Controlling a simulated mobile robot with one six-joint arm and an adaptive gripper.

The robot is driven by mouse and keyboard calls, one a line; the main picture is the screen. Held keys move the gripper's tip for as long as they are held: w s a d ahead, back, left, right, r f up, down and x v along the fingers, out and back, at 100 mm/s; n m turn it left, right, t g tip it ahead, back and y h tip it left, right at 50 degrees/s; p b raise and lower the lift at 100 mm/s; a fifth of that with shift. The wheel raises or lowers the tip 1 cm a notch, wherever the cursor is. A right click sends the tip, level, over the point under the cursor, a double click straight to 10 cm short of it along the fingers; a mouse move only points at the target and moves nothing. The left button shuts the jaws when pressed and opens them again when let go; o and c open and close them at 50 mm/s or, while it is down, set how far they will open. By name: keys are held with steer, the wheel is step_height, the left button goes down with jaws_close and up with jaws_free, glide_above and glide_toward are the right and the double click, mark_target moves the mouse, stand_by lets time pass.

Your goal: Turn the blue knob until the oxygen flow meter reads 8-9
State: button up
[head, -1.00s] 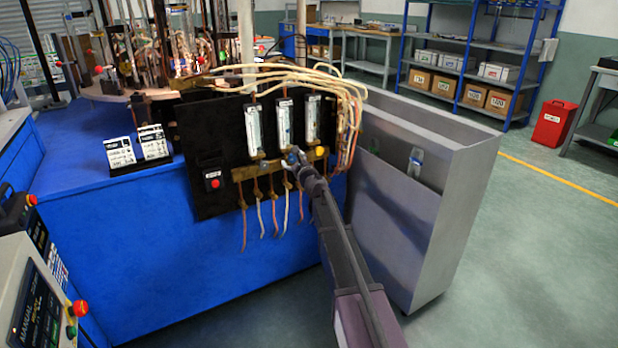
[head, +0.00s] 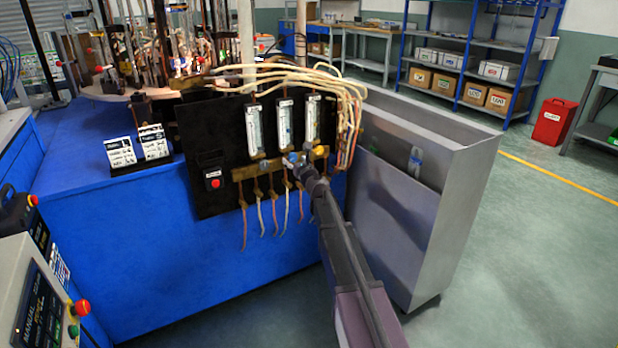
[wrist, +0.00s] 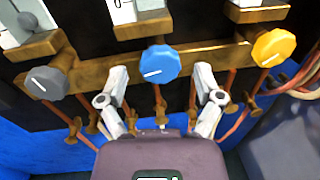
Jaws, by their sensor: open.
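The blue knob (wrist: 158,64) sits on the brass manifold in the middle of the wrist view, with a white mark on its lower left face. My gripper (wrist: 160,82) is open, with one finger on each side below the blue knob and a gap to it. In the head view my gripper (head: 299,162) is at the manifold under the flow meters, and the blue knob is mostly hidden there. The middle flow meter (head: 284,122) stands above the knob; its reading is too small to tell. In the wrist view only its lower end (wrist: 122,8) shows.
A grey knob (wrist: 46,82) lies left and a yellow knob (wrist: 273,47) right on the brass manifold (wrist: 205,60). Copper tubes and brass fittings hang below. A grey metal cabinet (head: 400,235) stands close right of my arm. A red emergency button (head: 214,183) is left of the meters.

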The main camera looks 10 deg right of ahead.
steer(key=v, duration=1.2)
steer(key=shift+s, duration=0.2)
steer(key=shift+a, duration=0.1)
steer(key=s+a+f+n+g+y, duration=0.2)
steer(key=s+a+f+n+g, duration=0.4)
steer(key=n, duration=0.5)
steer(key=s+a+f+n+g+y, duration=0.1)
steer(key=s+a+f+n+g, duration=0.35)
steer(key=s+n, duration=0.5)
steer(key=s+d+f+n+g+h, duration=0.3)
steer(key=s+d+f+n+g, duration=0.1)
steer(key=s+n, duration=0.35)
steer(key=s+d+f+n+g+h, duration=0.35)
steer(key=s+n, duration=0.25)
steer(key=s, duration=0.3)
step_height(320, 180, up, 34)
steer(key=p, duration=3.4)
steer(key=shift+d+p, duration=0.2)
steer(key=shift+p, duration=0.15)
steer(key=shift+w, duration=0.1)
